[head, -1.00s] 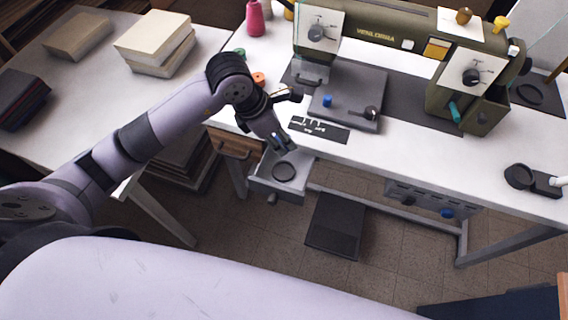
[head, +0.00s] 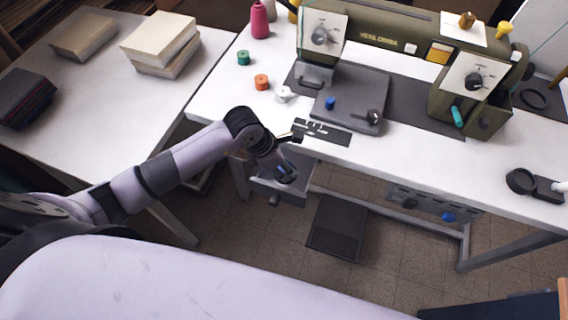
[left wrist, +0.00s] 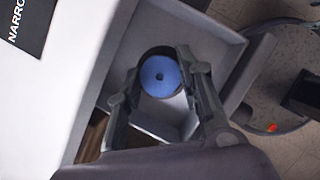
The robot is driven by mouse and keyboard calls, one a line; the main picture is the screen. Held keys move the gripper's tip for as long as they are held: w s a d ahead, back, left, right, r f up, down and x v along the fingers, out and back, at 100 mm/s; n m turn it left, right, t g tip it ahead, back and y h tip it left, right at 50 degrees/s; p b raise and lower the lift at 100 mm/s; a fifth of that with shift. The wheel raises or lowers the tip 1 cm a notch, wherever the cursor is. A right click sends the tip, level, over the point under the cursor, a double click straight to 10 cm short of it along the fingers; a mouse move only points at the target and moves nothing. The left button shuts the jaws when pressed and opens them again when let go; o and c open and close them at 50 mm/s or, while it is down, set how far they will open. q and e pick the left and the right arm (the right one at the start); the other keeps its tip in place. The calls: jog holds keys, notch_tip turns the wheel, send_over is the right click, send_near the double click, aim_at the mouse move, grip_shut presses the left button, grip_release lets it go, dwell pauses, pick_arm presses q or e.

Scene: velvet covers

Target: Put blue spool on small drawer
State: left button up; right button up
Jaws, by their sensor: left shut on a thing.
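My left gripper (head: 286,174) is shut on the blue spool (left wrist: 160,76), which sits between its fingertips in the left wrist view. In the head view, only a little blue shows at the fingertips. The gripper is over the open small drawer (left wrist: 212,40) under the sewing table's front edge. The drawer is light grey and also shows in the head view (head: 258,190), partly hidden by the gripper. A dark round rim shows around the spool in the left wrist view. I cannot tell whether the spool touches the drawer. My right gripper is not in view.
Teal (head: 243,58), orange (head: 261,82) and white (head: 284,94) spools stand on the white table (head: 222,92), left of the olive sewing machine (head: 395,40). A dark pedal (head: 337,226) lies on the floor. Stacked books (head: 160,42) stand on the left table.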

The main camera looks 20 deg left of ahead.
pick_arm(q)
jog(key=o, duration=0.3)
jog(key=shift+f, duration=0.15)
jog(key=o, duration=0.5)
jog(key=shift+r, duration=0.35)
jog(key=b+v, duration=0.1)
jog(key=v, duration=1)
jog(key=shift+a+r, duration=0.25)
jog(key=shift+r, duration=0.05)
jog(key=shift+s, duration=0.1)
